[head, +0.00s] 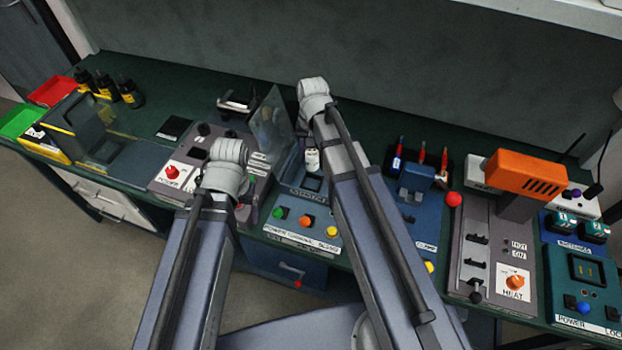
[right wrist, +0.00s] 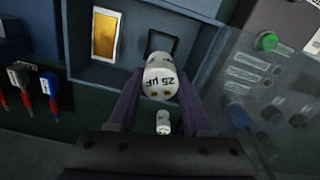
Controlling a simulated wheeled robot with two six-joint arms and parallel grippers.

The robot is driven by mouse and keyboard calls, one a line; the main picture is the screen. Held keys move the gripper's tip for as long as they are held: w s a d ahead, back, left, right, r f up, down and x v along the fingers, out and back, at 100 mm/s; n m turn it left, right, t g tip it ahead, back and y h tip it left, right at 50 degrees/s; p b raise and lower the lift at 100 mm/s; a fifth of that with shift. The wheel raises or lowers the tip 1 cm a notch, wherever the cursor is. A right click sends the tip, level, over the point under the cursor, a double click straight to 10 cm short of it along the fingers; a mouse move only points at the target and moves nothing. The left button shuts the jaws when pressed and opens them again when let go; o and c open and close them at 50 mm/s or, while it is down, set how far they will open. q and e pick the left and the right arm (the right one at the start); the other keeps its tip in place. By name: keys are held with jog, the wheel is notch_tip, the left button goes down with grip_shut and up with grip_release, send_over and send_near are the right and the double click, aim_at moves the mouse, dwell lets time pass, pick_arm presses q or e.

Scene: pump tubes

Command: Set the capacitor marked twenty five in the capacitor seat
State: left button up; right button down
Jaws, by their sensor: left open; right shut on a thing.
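The white capacitor marked 25 µF (right wrist: 161,79) is between the fingers of my right gripper (right wrist: 160,92), which is shut on it. In the head view, a white cylinder (head: 311,160) that seems to be this capacitor shows beside my right forearm, which hides the right fingers. A dark square frame (right wrist: 183,46), apparently the capacitor seat, lies in the blue recessed panel just beyond the capacitor in the right wrist view. It also shows in the head view (head: 312,183). I cannot tell whether they touch. My left gripper (head: 243,212) is open over the grey power box, partly hidden.
A second small white cylinder (right wrist: 163,122) stands below the held one in the right wrist view. A gold plate (right wrist: 105,36) sits beside the dark frame. A clear upright shield (head: 272,125) stands left of the panel. Colored buttons (head: 306,221) line the panel's front.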

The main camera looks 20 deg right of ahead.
aim_at(312, 167)
notch_tip(312, 167, down, 6)
jog(key=b, duration=0.5)
jog(key=shift+f+b, duration=0.1)
jog(key=shift+b, duration=0.25)
jog(key=shift+f, duration=0.1)
notch_tip(312, 167, down, 4)
jog(key=b, duration=0.3)
jog(key=shift+r+b, duration=0.25)
jog(key=shift+b, duration=0.05)
jog(key=shift+f, duration=0.2)
jog(key=shift+c, duration=1.8)
grip_release()
jog(key=shift+r, duration=0.1)
jog(key=shift+r, duration=0.15)
